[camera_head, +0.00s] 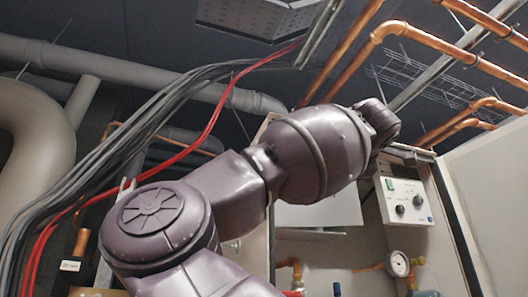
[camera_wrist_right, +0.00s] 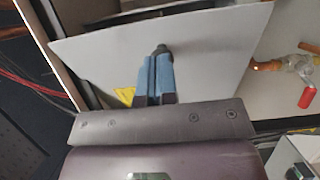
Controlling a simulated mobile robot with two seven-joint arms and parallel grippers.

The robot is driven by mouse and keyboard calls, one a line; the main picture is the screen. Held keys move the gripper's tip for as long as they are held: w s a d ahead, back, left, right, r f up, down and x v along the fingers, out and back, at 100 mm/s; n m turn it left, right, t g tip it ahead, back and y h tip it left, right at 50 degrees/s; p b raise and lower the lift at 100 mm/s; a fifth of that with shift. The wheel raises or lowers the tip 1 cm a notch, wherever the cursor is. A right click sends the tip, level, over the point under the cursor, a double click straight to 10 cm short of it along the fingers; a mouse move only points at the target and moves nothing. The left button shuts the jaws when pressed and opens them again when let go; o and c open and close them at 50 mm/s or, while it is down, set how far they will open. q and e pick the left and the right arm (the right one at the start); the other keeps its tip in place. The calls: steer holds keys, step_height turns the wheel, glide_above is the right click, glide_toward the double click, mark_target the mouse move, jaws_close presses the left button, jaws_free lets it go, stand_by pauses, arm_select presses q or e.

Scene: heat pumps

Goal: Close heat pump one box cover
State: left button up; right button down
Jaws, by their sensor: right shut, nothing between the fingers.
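A flat light-grey panel, which looks like the box cover (camera_wrist_right: 215,50), stands tilted across the right wrist view. In the head view a pale panel (camera_head: 322,213), probably the same one, shows partly behind my arm inside the open heat pump cabinet. My right gripper (camera_wrist_right: 160,52) has blue fingers, held together and empty, in front of the panel's face. I cannot tell whether the fingertips touch it. In the head view an arm of mine reaches up to the cabinet top, and its fingers are not clearly visible. My left gripper is not in view.
The cabinet holds a white control box (camera_head: 405,201) with knobs and a pressure gauge (camera_head: 398,264). A pale cabinet door (camera_head: 492,195) stands open at the right. Copper pipes (camera_head: 420,38) run overhead; red cables (camera_head: 205,135) hang at the left. A red part (camera_wrist_right: 305,97) shows in the wrist view.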

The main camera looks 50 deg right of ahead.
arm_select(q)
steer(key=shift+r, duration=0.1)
arm_select(e)
steer(key=w+d+n+t+y, duration=0.4)
steer(key=d+y, duration=0.1)
steer(key=shift+d+n+y, duration=0.3)
steer(key=shift+d, duration=0.1)
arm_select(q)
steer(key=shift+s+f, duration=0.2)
arm_select(e)
steer(key=shift+a, duration=0.1)
